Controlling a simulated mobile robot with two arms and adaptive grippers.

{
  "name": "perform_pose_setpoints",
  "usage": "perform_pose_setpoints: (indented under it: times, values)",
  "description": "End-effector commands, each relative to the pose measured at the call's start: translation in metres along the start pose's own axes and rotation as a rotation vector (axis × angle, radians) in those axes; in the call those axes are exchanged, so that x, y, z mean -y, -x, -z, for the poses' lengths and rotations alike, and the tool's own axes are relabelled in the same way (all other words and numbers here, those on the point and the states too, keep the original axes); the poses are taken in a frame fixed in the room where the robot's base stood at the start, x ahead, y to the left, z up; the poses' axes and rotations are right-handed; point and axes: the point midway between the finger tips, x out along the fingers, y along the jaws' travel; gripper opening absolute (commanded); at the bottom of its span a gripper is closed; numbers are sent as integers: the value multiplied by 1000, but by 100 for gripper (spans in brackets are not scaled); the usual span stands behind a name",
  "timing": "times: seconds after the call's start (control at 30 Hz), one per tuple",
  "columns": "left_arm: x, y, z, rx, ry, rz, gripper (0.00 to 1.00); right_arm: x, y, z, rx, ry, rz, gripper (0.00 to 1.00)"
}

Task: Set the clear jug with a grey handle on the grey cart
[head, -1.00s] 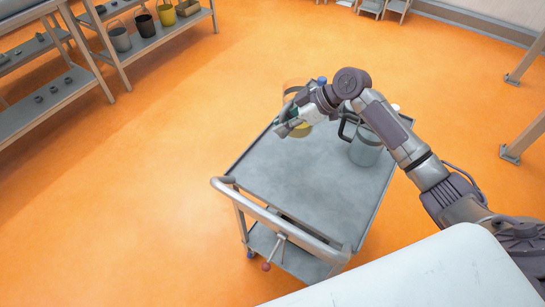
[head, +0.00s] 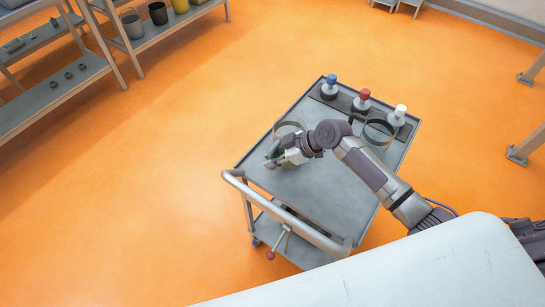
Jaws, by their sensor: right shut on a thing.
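The grey cart (head: 335,205) stands in the middle of the head view with its push handle toward me. My right gripper (head: 273,157) is over the cart's left side, shut on the clear jug (head: 287,127). The jug's round rim shows just above the gripper in the picture; its lower part and its handle are largely hidden by my gripper and wrist. I cannot tell whether its base touches the cart top. My left gripper is not in view.
A second clear jug with a dark handle (head: 378,131) stands on the cart's right side, partly behind my arm. Bottles with blue (head: 330,88), red (head: 363,101) and white caps (head: 397,115) line the far edge. The cart's near top is clear.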

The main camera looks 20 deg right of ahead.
Motion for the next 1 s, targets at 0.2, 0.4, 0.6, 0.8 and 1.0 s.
perform_pose_setpoints:
  times: [0.2,0.4,0.6,0.8,1.0]
  values:
    - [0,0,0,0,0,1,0,0,0,-1,2,-1,2,40]
    - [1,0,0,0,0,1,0,0,0,-1,1,-1,2,40]
    - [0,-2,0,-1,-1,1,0,0,8,-2,2,-1,1,40]
    - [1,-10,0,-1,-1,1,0,-1,44,-3,2,3,-2,40]
    - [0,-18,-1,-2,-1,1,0,0,86,-3,4,2,-1,40]
